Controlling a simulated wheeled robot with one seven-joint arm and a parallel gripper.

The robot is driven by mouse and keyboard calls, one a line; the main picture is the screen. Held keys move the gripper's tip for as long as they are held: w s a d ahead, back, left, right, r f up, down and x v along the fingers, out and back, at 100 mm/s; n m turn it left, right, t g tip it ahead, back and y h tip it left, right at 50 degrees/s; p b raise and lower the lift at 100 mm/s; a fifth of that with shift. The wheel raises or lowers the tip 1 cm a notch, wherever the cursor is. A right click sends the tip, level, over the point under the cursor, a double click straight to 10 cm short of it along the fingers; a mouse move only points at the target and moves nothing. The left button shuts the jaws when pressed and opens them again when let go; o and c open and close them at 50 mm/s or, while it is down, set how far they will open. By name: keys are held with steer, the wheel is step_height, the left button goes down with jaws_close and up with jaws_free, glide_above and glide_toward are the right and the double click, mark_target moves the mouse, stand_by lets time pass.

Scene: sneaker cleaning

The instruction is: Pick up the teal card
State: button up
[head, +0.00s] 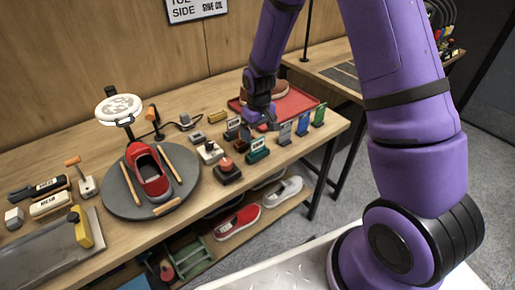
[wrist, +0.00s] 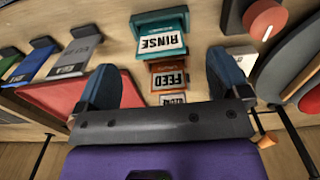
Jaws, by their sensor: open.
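The teal card (wrist: 160,38), lettered RINSE on its pale face, stands in a teal holder in the wrist view, just beyond the fingertips. In the head view the teal card (head: 258,147) stands near the table's front edge, right of the red-knobbed box. My gripper (wrist: 162,68) is open, with its two blue fingers spread apart and nothing held between them. In the head view my gripper (head: 268,120) is low over the table, behind the teal card and in front of the red tray.
An orange FEED card (wrist: 169,79) shows between my fingers. Grey (head: 285,133), blue (head: 302,124) and green (head: 319,115) cards stand to the right. A box with a red knob (head: 228,168) is close by on the left. The red tray (head: 299,101) holds a shoe.

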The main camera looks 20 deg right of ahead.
mark_target(257, 144)
steer(key=shift+w+f, duration=0.25)
steer(key=shift+f, duration=1.6)
steer(key=shift+w+f, duration=0.2)
steer(key=shift+f, duration=1.65)
steer(key=c, duration=1)
steer(key=shift+r, duration=0.2)
